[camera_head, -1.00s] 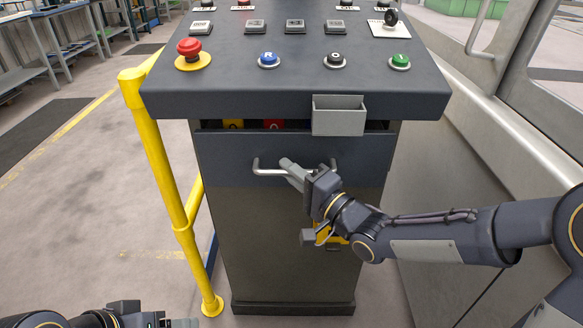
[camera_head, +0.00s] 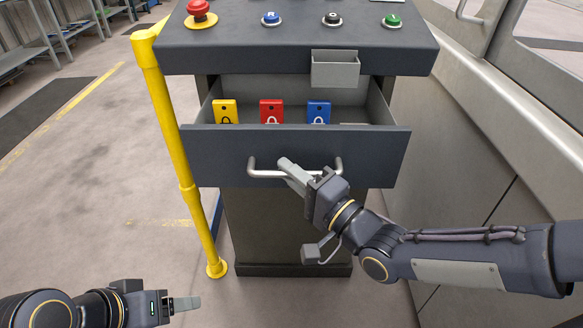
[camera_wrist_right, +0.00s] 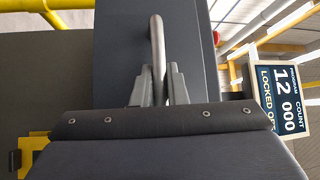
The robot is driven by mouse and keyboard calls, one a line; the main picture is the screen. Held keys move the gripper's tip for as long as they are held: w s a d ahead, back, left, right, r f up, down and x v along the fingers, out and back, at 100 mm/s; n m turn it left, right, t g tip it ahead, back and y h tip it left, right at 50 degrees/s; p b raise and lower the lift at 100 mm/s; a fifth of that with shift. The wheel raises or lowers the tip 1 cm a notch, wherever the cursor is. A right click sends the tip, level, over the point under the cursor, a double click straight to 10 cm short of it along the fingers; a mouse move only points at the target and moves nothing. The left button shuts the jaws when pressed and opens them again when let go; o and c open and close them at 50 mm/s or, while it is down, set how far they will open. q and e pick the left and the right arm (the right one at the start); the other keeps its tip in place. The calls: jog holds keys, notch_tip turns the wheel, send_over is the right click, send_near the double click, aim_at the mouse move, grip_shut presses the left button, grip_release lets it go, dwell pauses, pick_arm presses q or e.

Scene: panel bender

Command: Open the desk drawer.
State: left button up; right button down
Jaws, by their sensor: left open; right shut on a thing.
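The desk drawer (camera_head: 225,155) is pulled well out from under the console top in the head view. Its inside shows yellow, red and blue padlock-marked items (camera_head: 271,111). My right gripper (camera_head: 291,170) is shut on the drawer's silver handle (camera_head: 264,173), near the middle of the bar. In the right wrist view the two fingers (camera_wrist_right: 159,85) close around the handle bar (camera_wrist_right: 156,40). My left gripper (camera_head: 190,303) is open and empty at the lower left, low over the floor and apart from the drawer.
A grey open box (camera_head: 335,70) is fixed to the console's front edge above the drawer. A yellow post (camera_head: 172,130) stands close to the drawer's left. A grey machine wall (camera_head: 500,130) is at the right.

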jog(key=shift+s, duration=0.45)
jog(key=c, duration=1.5)
grip_release()
jog(key=shift+o, duration=0.2)
jog(key=p+v, duration=0.1)
jog(key=v, duration=0.7)
jog(key=shift+a, duration=0.1)
